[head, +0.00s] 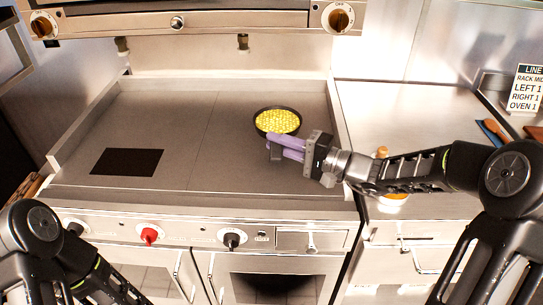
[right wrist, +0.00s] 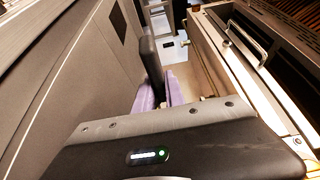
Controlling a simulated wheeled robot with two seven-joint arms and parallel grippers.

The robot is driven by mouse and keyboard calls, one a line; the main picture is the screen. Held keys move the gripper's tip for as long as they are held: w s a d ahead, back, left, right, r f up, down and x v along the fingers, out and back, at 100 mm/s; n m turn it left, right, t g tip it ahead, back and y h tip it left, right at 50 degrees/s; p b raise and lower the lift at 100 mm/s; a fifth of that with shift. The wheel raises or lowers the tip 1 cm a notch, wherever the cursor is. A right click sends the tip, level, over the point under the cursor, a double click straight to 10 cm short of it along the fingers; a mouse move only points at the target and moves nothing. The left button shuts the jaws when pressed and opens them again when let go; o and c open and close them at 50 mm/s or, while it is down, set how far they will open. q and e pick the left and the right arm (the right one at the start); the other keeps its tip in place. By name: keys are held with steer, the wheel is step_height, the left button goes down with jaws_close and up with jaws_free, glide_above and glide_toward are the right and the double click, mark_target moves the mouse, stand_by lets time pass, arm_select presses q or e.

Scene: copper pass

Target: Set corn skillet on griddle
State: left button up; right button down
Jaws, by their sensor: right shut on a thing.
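The corn skillet (head: 277,122), a round black pan full of yellow corn, shows in the head view over the right part of the griddle (head: 215,120). Whether it touches the surface or hangs just above is unclear. My right gripper (head: 273,146), with purple fingers, is at the skillet's near side, shut on its handle, which is mostly hidden. In the right wrist view the purple fingers (right wrist: 160,97) show beside a dark upright piece, and the corn is out of sight. A black square (head: 127,162) marks the griddle's left front. My left gripper is out of view.
Raised edges border the griddle. Knobs, including a red one (head: 149,235), line the front panel. A steel counter (head: 400,110) stands to the right, with an orange item (head: 393,196) partly behind my right arm. An overhead unit (head: 190,20) spans the back. The griddle's left and middle are clear.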

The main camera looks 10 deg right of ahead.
steer(key=shift+d+f+p, duration=0.1)
steer(key=shift+f+p, duration=0.25)
steer(key=shift+f, duration=1.95)
step_height(320, 180, down, 4)
steer(key=shift+r+p, duration=0.1)
steer(key=shift+p, duration=0.3)
steer(key=shift+f, duration=0.2)
steer(key=shift+f+b, duration=0.15)
steer(key=shift+b, duration=0.15)
steer(key=c, duration=1.4)
jaws_free()
steer(key=shift+p, duration=0.3)
steer(key=b+v, duration=0.2)
steer(key=v, duration=1)
steer(key=shift+b, duration=0.4)
